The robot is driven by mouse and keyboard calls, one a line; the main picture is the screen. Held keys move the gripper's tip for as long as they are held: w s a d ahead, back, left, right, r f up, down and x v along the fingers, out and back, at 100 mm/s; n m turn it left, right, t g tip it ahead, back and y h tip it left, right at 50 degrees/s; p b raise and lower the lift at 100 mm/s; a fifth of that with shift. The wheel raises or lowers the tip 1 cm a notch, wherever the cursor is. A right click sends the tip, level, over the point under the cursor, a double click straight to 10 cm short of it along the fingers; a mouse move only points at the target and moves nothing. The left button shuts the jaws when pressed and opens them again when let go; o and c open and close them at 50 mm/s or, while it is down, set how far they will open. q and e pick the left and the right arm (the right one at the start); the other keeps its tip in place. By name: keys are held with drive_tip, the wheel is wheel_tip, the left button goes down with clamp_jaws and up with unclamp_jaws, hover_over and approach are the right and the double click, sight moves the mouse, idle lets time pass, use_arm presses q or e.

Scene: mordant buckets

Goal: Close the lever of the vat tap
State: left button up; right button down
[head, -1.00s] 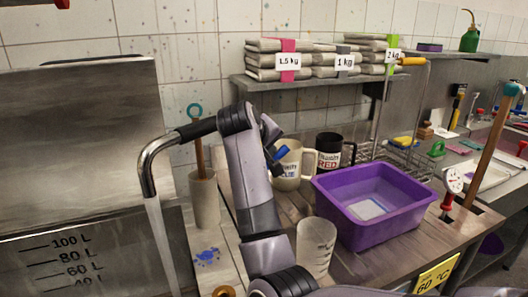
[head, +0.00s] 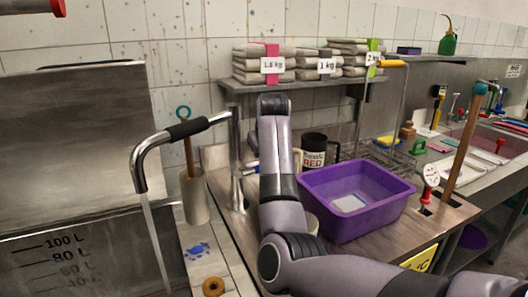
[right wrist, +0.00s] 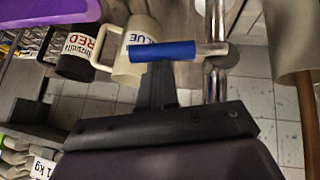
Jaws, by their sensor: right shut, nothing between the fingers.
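The vat tap is a curved metal spout (head: 142,160) with a black sleeve, on an upright metal pipe (head: 236,160). A stream of water (head: 155,235) runs from its mouth into the vat (head: 60,255). In the right wrist view, the tap's blue lever (right wrist: 165,51) sticks out sideways from the metal pipe (right wrist: 215,80). In the head view only a small blue bit of the lever (head: 252,166) shows beside my right arm. My right gripper (right wrist: 155,80) is shut and empty, its fingers right at the lever; contact is unclear. My left gripper is out of view.
A cream mug (right wrist: 135,50) and a black mug (head: 316,150) stand close to the lever. A purple tub (head: 345,220) sits right of my arm. A pale holder (head: 195,195) with a stick stands left of the pipe. Labelled bundles (head: 262,65) lie on the shelf above.

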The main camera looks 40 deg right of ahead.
drive_tip(key=shift+d+f, duration=0.25)
drive_tip(key=shift+f, duration=0.1)
drive_tip(key=shift+s+f, duration=0.1)
drive_tip(key=shift+f, duration=0.05)
idle(0.3)
